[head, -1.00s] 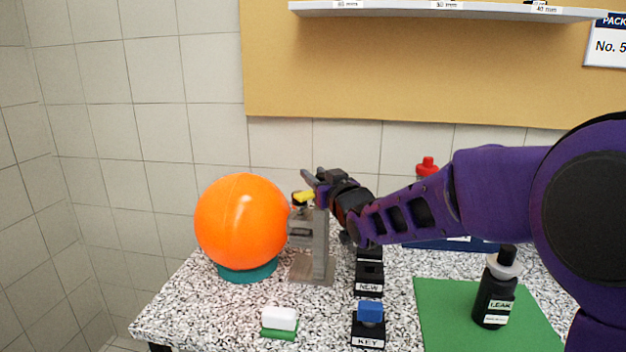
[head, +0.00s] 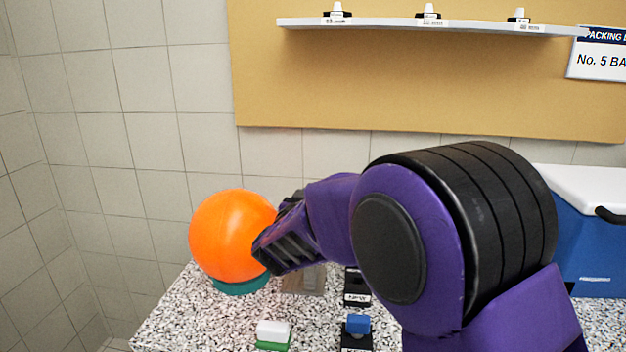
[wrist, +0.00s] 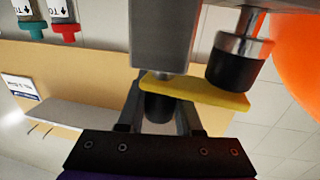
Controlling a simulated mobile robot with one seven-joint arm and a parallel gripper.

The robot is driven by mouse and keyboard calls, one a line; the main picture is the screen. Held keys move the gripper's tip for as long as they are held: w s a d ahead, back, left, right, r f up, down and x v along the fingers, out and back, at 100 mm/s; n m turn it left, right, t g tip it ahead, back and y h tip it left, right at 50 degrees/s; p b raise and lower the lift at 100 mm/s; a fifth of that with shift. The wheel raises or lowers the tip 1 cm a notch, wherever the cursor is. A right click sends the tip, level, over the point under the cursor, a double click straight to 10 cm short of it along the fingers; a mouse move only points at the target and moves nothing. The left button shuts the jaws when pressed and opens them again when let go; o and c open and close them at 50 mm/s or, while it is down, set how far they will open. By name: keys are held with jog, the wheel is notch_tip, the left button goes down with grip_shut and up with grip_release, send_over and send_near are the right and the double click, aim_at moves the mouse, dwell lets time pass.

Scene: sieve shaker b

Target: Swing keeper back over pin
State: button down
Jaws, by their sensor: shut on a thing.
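In the wrist view my gripper (wrist: 160,98) is shut on a short black knob (wrist: 158,109) just under the yellow keeper plate (wrist: 190,92). The keeper reaches right from the knob, past the end of a grey block (wrist: 163,35). A silver post with a black end (wrist: 237,68) stands at the keeper's right part and overlaps it in the picture; I cannot tell whether they touch.
An orange ball (head: 230,232) on a teal ring stands close left of the stand. In front are a white-and-green block (head: 273,331) and a blue-topped black holder (head: 357,325). A blue cooler (head: 590,245) stands at the right. A wall shelf (head: 430,26) hangs above.

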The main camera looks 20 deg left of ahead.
jog(key=shift+d+r+m+h+p, duration=0.1)
jog(key=shift+d+m+h+p, duration=0.05)
jog(key=shift+m+h+p, duration=0.65)
jog(key=shift+h, duration=0.3)
jog(key=c, duration=0.6)
grip_release()
jog(key=shift+s, duration=0.1)
jog(key=s, duration=1.7)
jog(key=shift+s+d+b, duration=0.1)
jog(key=shift+d+b, duration=0.2)
jog(key=shift+b, duration=0.05)
